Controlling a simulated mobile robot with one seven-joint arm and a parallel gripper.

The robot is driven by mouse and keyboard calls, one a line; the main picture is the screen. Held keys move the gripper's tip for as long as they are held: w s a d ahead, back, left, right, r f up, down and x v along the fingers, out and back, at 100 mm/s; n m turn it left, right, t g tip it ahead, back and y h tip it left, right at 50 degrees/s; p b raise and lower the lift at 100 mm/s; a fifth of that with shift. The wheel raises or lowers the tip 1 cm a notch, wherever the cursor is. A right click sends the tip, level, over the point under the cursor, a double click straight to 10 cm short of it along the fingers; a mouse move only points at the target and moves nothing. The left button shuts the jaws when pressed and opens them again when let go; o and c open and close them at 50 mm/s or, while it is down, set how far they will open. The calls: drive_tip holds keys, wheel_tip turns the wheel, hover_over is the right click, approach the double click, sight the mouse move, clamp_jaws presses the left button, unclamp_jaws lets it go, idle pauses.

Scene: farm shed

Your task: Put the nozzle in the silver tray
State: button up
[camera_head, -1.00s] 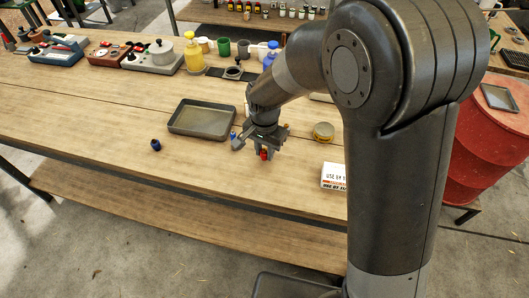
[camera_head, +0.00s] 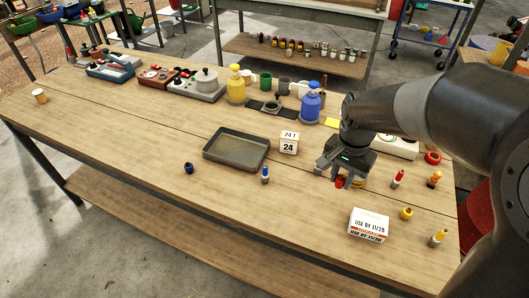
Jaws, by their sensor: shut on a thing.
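The tray (camera_head: 210,153) is a shallow, dark grey metal rectangle on the wooden table, and it looks empty. My gripper (camera_head: 341,179) is to the right of the tray, shut on a small red piece (camera_head: 340,183) that shows below the fingers. The piece looks like a nozzle, but the fingers hide most of it. A dark blue nozzle-like piece (camera_head: 189,168) lies left of the tray's front. A small blue-topped piece (camera_head: 265,175) stands just in front of the tray's right side.
A white card (camera_head: 289,147) reading 24 stands right of the tray. A white box (camera_head: 369,226) sits near the front edge. Small red (camera_head: 397,179), orange (camera_head: 435,179) and yellow (camera_head: 406,213) pieces stand at right. Bottles and devices line the back. The front left is clear.

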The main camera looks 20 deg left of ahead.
drive_tip(key=w+a, duration=0.6)
drive_tip(key=a, duration=0.4)
hover_over(241, 160)
drive_tip(key=f, duration=0.6)
drive_tip(key=shift+w+d+f, duration=0.1)
drive_tip(key=shift+w+d, duration=0.05)
drive_tip(key=shift+d, duration=0.05)
drive_tip(key=shift+a+f+m, duration=0.3)
drive_tip(key=shift+f, duration=1.85)
drive_tip(key=o, duration=1)
drive_tip(key=shift+f, duration=0.15)
